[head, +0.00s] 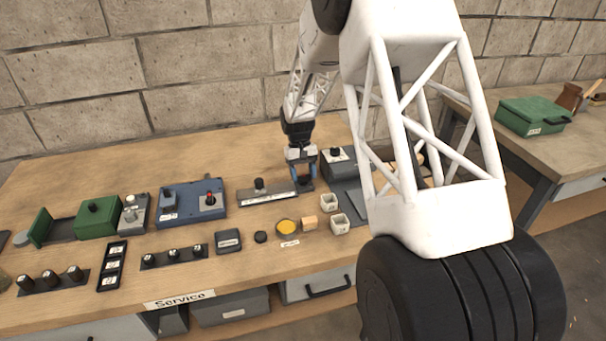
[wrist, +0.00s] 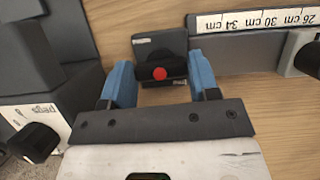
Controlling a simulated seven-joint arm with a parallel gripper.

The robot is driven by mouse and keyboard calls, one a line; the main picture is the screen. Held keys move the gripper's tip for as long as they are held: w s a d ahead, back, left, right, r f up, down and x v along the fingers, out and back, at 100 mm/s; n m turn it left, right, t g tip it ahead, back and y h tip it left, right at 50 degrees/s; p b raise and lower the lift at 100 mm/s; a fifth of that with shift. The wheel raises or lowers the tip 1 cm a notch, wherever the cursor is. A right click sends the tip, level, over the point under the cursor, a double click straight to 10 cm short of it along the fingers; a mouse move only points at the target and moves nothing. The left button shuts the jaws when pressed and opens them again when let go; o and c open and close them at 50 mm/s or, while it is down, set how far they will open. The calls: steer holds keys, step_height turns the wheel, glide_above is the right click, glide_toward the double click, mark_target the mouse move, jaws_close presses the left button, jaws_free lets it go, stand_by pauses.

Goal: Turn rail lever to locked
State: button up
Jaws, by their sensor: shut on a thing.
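The rail lever (wrist: 158,68) is a black handle with a red round end, on a small grey base with a label too small to read. In the wrist view it sits between the blue fingers of my gripper (wrist: 162,86), which are shut on it from both sides. In the head view my gripper (head: 304,181) points down at the right end of the grey rail (head: 266,196) and mostly hides the lever. The rail, with its white centimetre scale, also shows in the wrist view (wrist: 250,22). I cannot tell which lever position is the locked one.
A black-knobbed slider (head: 259,187) stands on the rail. A grey box with a black knob (head: 335,154) is close to my gripper's right. Left stands a blue box (head: 178,204) with a red-tipped switch.

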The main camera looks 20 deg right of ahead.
steer(key=shift+m, duration=0.3)
steer(key=o, duration=0.9)
steer(key=shift+r, duration=0.15)
steer(key=shift+v, duration=3.75)
steer(key=shift+d, duration=0.1)
steer(key=shift+r, duration=0.1)
